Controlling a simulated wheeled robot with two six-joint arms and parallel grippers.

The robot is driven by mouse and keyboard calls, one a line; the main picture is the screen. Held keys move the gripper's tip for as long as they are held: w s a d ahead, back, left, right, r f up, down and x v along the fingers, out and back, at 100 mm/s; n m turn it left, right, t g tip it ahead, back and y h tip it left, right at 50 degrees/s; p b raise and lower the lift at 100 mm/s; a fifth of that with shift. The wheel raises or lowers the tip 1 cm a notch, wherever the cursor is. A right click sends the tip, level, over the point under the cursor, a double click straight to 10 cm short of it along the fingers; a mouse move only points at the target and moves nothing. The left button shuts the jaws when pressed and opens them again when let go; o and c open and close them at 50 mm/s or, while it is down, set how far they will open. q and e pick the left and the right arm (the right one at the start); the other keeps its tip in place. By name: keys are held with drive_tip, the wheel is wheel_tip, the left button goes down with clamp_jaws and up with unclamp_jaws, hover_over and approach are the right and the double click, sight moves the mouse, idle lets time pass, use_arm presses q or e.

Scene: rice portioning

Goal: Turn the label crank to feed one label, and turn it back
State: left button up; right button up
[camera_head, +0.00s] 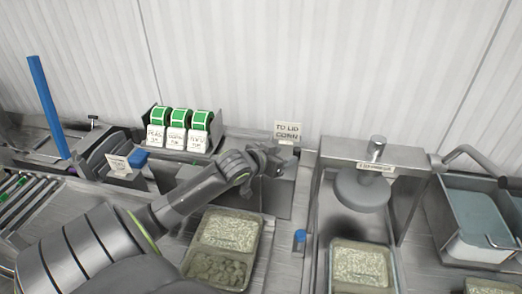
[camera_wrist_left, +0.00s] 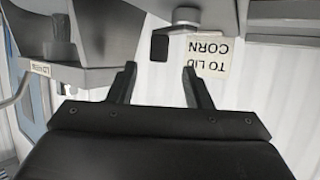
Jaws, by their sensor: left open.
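My left gripper (camera_head: 268,157) reaches in from the left, below the white sign reading "TO LID CORN" (camera_head: 288,131). In the left wrist view the two fingers of my left gripper (camera_wrist_left: 160,78) are spread apart with nothing between them. A small dark block on a grey arm (camera_wrist_left: 159,46) lies just beyond the fingertips, seemingly the label crank's handle, and does not touch them. The sign also shows there, upside down (camera_wrist_left: 210,54). In the head view my gripper hides the crank, so its angle is unclear. My right gripper is not in view.
Green label rolls (camera_head: 173,117) stand in a holder behind my forearm. A food tray (camera_head: 256,262) lies below my wrist. A press (camera_head: 361,190) stands at right over another tray (camera_head: 337,283). A blue pole (camera_head: 50,105) rises at left. Metal bins (camera_head: 440,227) stand far right.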

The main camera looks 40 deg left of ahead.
use_arm(q)
drive_tip(key=v, duration=0.9)
drive_tip(key=shift+s, duration=0.3)
drive_tip(key=shift+w+r, duration=0.1)
